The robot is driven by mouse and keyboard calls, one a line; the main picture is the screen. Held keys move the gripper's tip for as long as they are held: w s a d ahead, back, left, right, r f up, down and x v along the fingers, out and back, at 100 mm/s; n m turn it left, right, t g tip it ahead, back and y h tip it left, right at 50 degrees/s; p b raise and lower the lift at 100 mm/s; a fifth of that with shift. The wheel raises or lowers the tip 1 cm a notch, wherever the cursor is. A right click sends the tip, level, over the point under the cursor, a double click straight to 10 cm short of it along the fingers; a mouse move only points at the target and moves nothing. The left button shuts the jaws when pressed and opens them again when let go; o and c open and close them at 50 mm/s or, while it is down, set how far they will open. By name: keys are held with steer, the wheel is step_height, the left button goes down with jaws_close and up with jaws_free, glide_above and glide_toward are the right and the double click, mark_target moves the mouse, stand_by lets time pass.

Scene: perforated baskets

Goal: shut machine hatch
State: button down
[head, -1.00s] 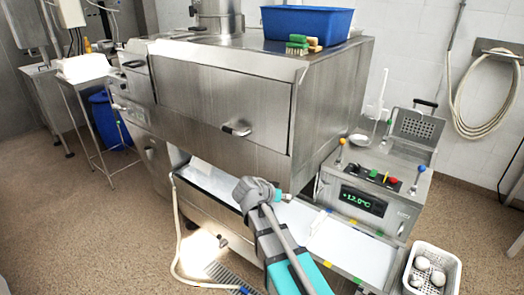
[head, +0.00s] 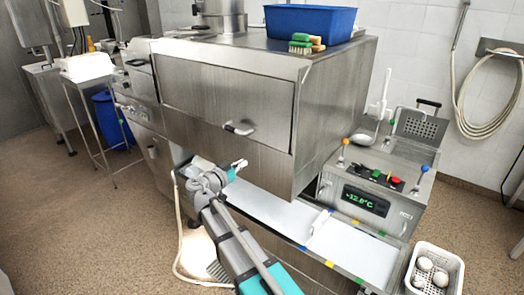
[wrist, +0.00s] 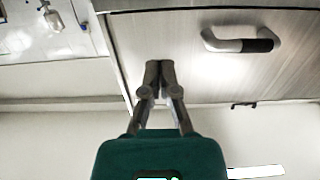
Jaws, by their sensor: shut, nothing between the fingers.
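The large steel machine (head: 335,110) has a broad front hatch panel (head: 205,95) with a bar handle (head: 240,129) near its lower right. The panel looks about flush with the front, but I cannot tell whether it is fully shut. My gripper (head: 241,165) is shut and empty, low in front of the machine, below the handle. In the wrist view, my gripper's fingertips (wrist: 159,67) are together, overlapping the brushed steel panel (wrist: 180,50). The grey and black handle (wrist: 240,40) is to their upper right, apart from them. Contact with the panel cannot be told.
A white work surface (head: 265,208) runs below the machine front. A control box (head: 375,190) with a green display and levers stands at right. A white basket (head: 437,254) with round white items is at lower right. A blue tub (head: 310,22) sits on top. A hose hangs at lower left.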

mark_target(269, 146)
steer(key=shift+w, duration=0.1)
steer(key=x, duration=1.4)
steer(key=shift+b, duration=0.3)
